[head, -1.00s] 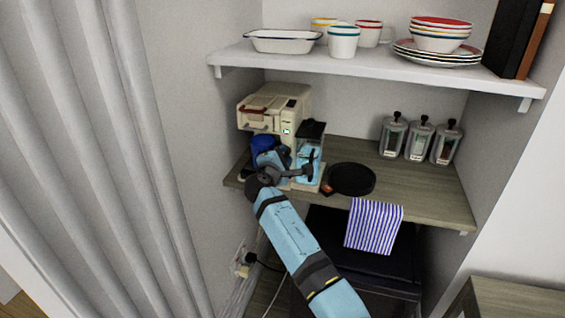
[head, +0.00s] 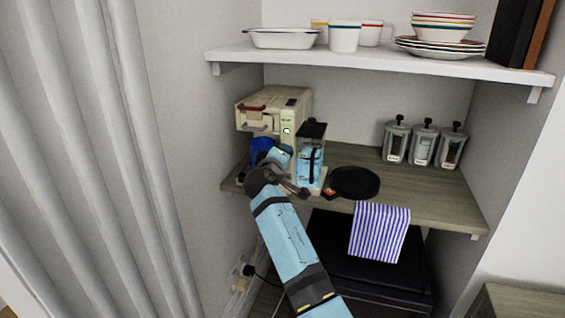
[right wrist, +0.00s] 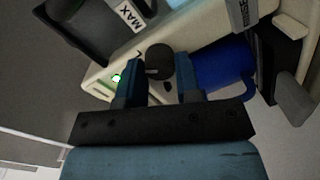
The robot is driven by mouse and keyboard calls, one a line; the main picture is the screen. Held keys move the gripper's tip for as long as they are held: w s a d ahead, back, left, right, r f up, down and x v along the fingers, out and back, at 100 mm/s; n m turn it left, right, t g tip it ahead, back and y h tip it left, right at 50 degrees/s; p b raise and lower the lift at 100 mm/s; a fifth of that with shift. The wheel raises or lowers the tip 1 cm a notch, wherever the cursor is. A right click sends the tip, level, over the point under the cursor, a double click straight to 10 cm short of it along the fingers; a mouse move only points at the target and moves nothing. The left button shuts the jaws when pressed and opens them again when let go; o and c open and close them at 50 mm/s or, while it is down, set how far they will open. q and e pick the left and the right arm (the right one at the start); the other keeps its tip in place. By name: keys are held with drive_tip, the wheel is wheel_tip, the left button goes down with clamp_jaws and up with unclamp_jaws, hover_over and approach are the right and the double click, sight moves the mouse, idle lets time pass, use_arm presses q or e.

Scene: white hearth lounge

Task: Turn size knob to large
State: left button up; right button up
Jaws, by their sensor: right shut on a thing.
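The cream coffee machine (head: 258,114) stands at the left end of the wooden shelf, with a clear water tank (head: 311,158) at its right side. In the right wrist view, a round black knob (right wrist: 159,62) on the machine's front sits between the two blue fingers of my right gripper (right wrist: 158,80), which is shut on it. A small lit green button (right wrist: 116,78) is beside it. In the head view my right gripper (head: 280,156) is at the machine's front and hides the knob. The knob's setting cannot be read. My left gripper is out of view.
A blue mug (head: 261,147) is beside my right gripper. A round black pan (head: 355,182) lies right of the tank, and a striped cloth (head: 379,232) hangs over the shelf edge. Several jars (head: 424,143) stand at the back right. Dishes fill the upper shelf (head: 370,66).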

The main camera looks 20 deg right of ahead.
drive_tip(key=shift+r+m+b, duration=0.1)
drive_tip(key=shift+m+b, duration=0.25)
drive_tip(key=shift+m, duration=0.25)
drive_tip(key=o, duration=0.9)
drive_tip(key=shift+d, duration=0.1)
drive_tip(key=shift+s, duration=0.1)
